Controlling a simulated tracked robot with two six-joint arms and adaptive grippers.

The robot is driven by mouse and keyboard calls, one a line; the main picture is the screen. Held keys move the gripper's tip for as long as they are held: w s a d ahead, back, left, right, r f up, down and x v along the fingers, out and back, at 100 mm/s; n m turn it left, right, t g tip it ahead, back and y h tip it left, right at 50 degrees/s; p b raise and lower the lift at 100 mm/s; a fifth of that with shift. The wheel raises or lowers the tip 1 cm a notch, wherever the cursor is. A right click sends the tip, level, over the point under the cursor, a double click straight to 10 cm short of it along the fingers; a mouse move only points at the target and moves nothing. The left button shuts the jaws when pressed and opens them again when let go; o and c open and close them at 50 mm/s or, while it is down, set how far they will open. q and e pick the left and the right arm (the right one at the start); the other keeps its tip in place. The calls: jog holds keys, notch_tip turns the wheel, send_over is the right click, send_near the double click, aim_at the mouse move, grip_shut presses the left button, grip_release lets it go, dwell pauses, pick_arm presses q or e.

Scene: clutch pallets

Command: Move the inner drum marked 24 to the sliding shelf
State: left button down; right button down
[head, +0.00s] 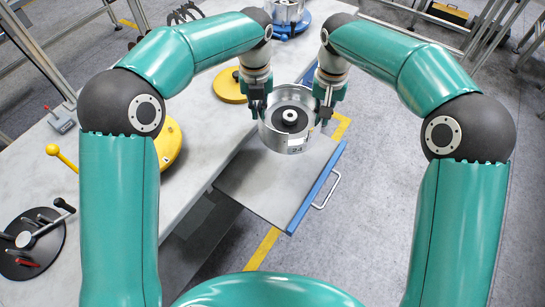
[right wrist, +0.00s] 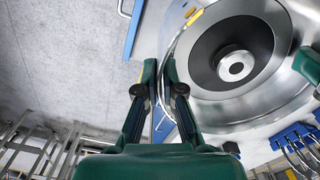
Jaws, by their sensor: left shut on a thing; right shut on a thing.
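The inner drum marked 24 (head: 297,142) is a silver ring-shaped drum with a dark inside and a pale central hub. It is upright between my two grippers. My left gripper (head: 257,108) is shut on its left rim, and my right gripper (head: 322,115) is shut on its right rim. In the right wrist view the fingers (right wrist: 162,85) pinch the wall of the drum (right wrist: 275,108). The sliding shelf (head: 270,187), a grey plate with a blue front edge, is pulled out from the bench. The drum appears over its far end; I cannot tell whether they touch.
The grey bench (head: 100,165) runs along the left, with yellow discs (head: 168,143) (head: 229,86), a yellow-knobbed lever (head: 62,158) and a black disc with handles (head: 35,245). Another silver drum (head: 285,12) sits on a blue base behind. The shelf's near part is bare.

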pick_arm(q)
jog(key=shift+a+r, duration=0.15)
jog(key=shift+a, duration=0.1)
pick_arm(e)
jog(key=shift+r, duration=0.15)
